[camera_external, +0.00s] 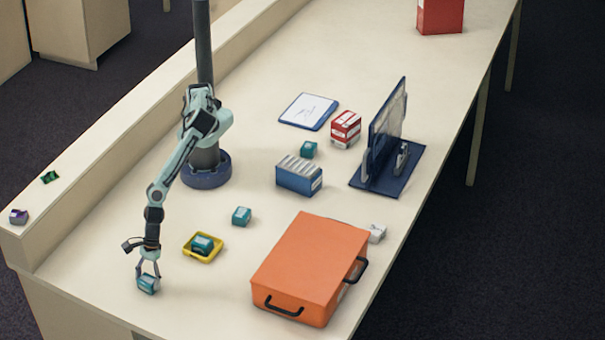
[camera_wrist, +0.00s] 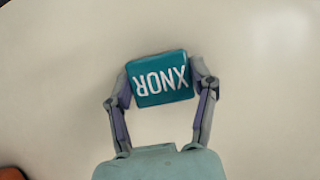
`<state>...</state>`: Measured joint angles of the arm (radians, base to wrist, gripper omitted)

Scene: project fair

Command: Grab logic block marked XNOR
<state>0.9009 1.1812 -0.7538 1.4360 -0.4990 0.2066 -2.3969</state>
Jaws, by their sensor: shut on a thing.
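The teal block marked XNOR (camera_wrist: 160,79) is between the fingers of my gripper (camera_wrist: 162,88) in the wrist view, its white letters upside down there. My gripper is shut on it, one finger against each side. In the external view my gripper (camera_external: 148,275) points down near the table's near left edge, with the XNOR block (camera_external: 148,285) at its fingertips. The block is at or close to the tabletop; I cannot tell whether it touches.
A yellow tray (camera_external: 188,253) holding a teal block (camera_external: 202,246) is to the right. Other teal blocks (camera_external: 241,216) (camera_external: 309,149) stand farther back. An orange case (camera_external: 311,262) stands at the front right. A raised ledge (camera_external: 75,215) runs along the left. Bare tabletop surrounds my gripper.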

